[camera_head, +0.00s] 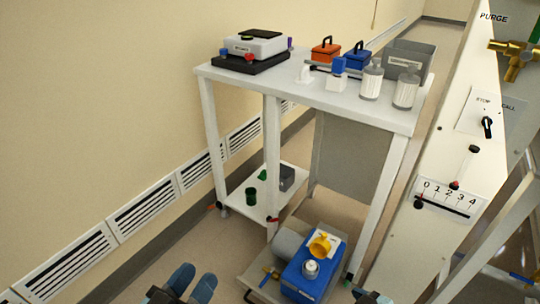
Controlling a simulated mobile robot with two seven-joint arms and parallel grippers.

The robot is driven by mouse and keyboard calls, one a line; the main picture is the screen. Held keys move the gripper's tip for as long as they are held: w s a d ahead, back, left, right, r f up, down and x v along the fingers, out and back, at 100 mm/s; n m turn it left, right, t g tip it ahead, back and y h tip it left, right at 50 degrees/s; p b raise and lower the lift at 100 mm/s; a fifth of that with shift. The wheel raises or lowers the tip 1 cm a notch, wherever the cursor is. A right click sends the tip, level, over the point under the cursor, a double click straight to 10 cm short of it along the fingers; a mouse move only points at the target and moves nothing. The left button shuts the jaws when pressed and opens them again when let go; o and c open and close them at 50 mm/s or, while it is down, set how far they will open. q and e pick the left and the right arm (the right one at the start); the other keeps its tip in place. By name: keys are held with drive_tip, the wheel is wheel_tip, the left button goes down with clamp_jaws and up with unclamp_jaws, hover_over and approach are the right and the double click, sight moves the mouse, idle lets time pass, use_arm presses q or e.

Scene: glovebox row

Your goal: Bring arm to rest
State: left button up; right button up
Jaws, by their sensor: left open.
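My left gripper (192,279) shows at the bottom edge, left of the middle. Its two blue-grey fingers stand apart with a gap between them, open, and nothing shows between them. It is in front of the white table and apart from it, over the floor in the picture. At the bottom edge to the right, a small grey-blue piece that may be part of my right gripper shows; its jaws cannot be made out. The rest of both arms is out of view.
A white table (325,96) carries a scale (256,46), orange and blue boxes, white bottles and a grey bin (408,58). Below stands a low cart with a blue box (300,285) and yellow cup. A glovebox panel (440,215) is on the right, a vented wall on the left.

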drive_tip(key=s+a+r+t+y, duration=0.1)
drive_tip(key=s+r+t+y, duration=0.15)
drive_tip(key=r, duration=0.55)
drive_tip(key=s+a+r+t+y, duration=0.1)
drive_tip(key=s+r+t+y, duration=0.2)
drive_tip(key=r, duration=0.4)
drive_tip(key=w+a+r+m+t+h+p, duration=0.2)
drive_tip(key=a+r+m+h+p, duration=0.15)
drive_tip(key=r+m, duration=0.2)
use_arm(q)
drive_tip(key=s+a+r+g+y+p, duration=0.4)
drive_tip(key=a+r+g+y+p, duration=0.1)
drive_tip(key=p, duration=2.7)
wheel_tip(320, 180, up, 2)
drive_tip(key=shift+a+r+g, duration=0.1)
drive_tip(key=shift+a+g, duration=0.4)
drive_tip(key=shift+a, duration=0.6)
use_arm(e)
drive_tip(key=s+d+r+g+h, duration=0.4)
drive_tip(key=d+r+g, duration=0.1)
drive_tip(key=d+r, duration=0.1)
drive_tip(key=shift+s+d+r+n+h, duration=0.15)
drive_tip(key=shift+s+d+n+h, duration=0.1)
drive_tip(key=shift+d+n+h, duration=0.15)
use_arm(q)
drive_tip(key=shift+s, duration=0.1)
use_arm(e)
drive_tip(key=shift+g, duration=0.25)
